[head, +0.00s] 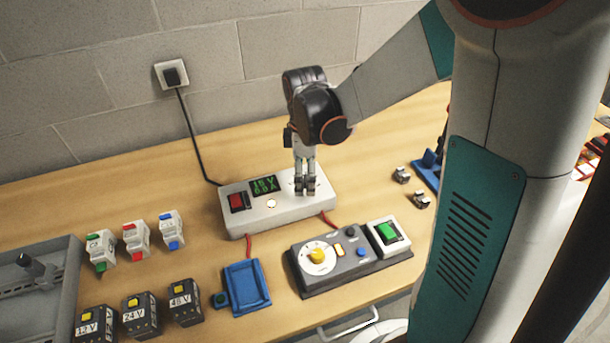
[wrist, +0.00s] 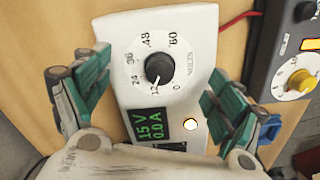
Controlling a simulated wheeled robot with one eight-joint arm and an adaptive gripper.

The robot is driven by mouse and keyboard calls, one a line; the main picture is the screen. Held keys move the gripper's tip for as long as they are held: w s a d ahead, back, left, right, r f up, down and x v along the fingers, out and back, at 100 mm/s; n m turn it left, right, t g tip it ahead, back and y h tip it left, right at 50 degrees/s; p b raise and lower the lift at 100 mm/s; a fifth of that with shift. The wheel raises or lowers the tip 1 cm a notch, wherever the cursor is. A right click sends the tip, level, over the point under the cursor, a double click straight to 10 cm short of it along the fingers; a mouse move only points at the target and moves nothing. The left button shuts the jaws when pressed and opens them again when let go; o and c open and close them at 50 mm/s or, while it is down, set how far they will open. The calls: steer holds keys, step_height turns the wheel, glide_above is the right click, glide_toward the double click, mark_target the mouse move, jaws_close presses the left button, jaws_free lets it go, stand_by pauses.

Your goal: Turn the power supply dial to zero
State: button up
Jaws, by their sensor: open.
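The power supply (head: 245,211) is a white box on the wooden bench, with a red switch (head: 237,202) and a green display (head: 263,186). Its black dial (wrist: 159,69) shows in the wrist view, with marks from 0 to 60 around it. The dial's white pointer line is near 12, and the display (wrist: 153,131) reads 15 V and 0.0 A. My gripper (head: 305,189) points down over the supply's right part and hides the dial in the head view. In the wrist view its open fingers stand on either side of the dial, apart from it.
A grey control box (head: 345,264) with a yellow knob stands in front of the supply, beside a green button box (head: 388,238). A blue tray (head: 246,286) and several small modules lie front left. A black cable runs to the wall socket (head: 172,75).

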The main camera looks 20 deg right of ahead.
mark_target(305, 178)
steer(key=shift+r+p, duration=1.85)
steer(key=shift+r, duration=1)
steer(key=n+p, duration=0.1)
steer(key=r+n+p, duration=0.1)
steer(key=n+p, duration=0.1)
steer(key=n, duration=0.1)
steer(key=shift+r, duration=0.3)
steer(key=n+p, duration=0.2)
steer(key=n, duration=0.1)
steer(key=shift+r, duration=0.35)
steer(key=n+p, duration=0.1)
steer(key=n, duration=0.2)
steer(key=shift+f, duration=0.1)
step_height(305, 178, down, 6)
steer(key=b, duration=0.4)
